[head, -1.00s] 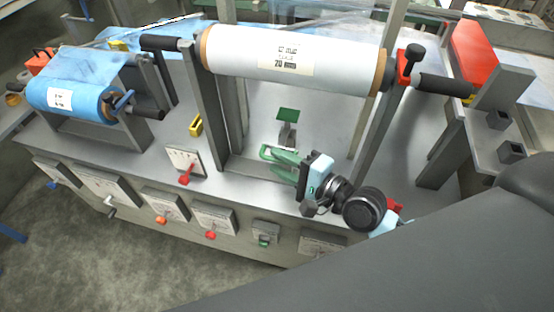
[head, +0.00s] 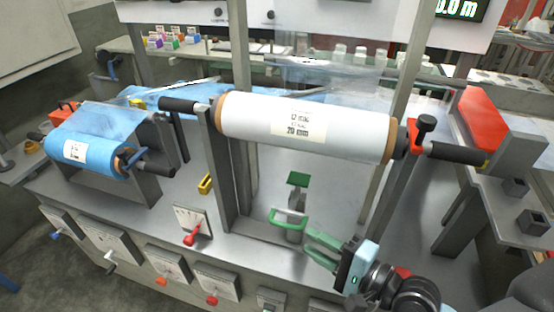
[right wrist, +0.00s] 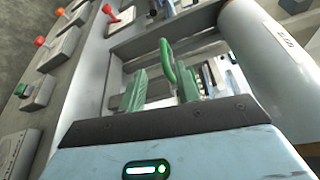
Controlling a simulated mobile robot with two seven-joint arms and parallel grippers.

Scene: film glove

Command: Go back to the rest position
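My right gripper (head: 309,243) is at the front of the machine in the head view, its green fingers pointing left. In the right wrist view its fingers (right wrist: 160,78) are apart with nothing between them. The handle looks clear of the fingers. My left gripper is in neither view.
A white film roll (head: 303,127) spans the metal frame above the deck. A blue film roll (head: 88,152) stands at the left. A red-handled lever (head: 191,238) and several knobs line the front. A red box (head: 485,120) is at the right.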

